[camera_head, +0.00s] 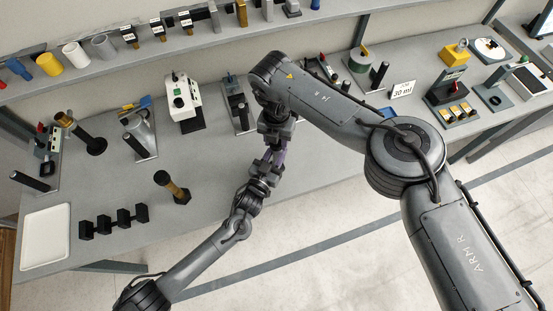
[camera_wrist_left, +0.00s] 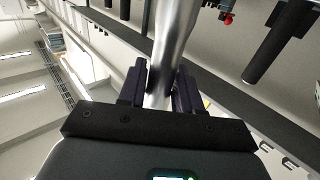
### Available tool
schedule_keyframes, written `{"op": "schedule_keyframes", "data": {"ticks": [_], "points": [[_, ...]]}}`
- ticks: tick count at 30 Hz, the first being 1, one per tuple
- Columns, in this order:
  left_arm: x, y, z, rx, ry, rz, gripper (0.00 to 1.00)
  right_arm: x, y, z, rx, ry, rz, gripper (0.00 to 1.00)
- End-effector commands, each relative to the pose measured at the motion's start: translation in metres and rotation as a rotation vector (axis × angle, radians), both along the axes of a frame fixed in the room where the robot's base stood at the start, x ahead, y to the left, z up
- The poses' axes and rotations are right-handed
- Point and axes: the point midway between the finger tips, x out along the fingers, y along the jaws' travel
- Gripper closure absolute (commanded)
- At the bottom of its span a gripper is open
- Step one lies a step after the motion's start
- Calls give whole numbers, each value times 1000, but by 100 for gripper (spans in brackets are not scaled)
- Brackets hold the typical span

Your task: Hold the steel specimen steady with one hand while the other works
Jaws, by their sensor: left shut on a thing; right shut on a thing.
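The steel specimen (camera_wrist_left: 174,40) is a shiny bar that shows in the left wrist view, running up between the dark fingers of my left gripper (camera_wrist_left: 160,84), which is shut on it. In the head view my left gripper (camera_head: 268,163) is at the centre, above the front edge of the bench. My right gripper (camera_head: 276,132) comes down from above and is just over the left one. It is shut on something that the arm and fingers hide. The specimen cannot be made out clearly in the head view.
The grey bench (camera_head: 225,165) holds a white tray (camera_head: 45,237), a row of black blocks (camera_head: 113,221), a brass-topped post (camera_head: 172,187) and a white box with a green button (camera_head: 183,100). A dark stand (camera_head: 238,105) is close behind the grippers. A shelf (camera_head: 135,55) runs along the back.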

Motion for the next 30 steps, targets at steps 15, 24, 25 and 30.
{"op": "schedule_keyframes", "data": {"ticks": [15, 24, 25, 30], "points": [[-1, 0, -1, 0, 1, -1, 100, 1, -1, -1, -1, -3, -1299, 93], [-1, 0, -1, 0, 1, 0, 100, 1, -2, -1, 0, -4, -1976, 93], [-1, 0, -1, 0, 1, 0, 100, 1, -2, -1, -1, -4, -2044, 93], [0, 0, -1, 0, 1, 0, 100, 1, -2, -1, -1, -4, -2427, 93]]}}
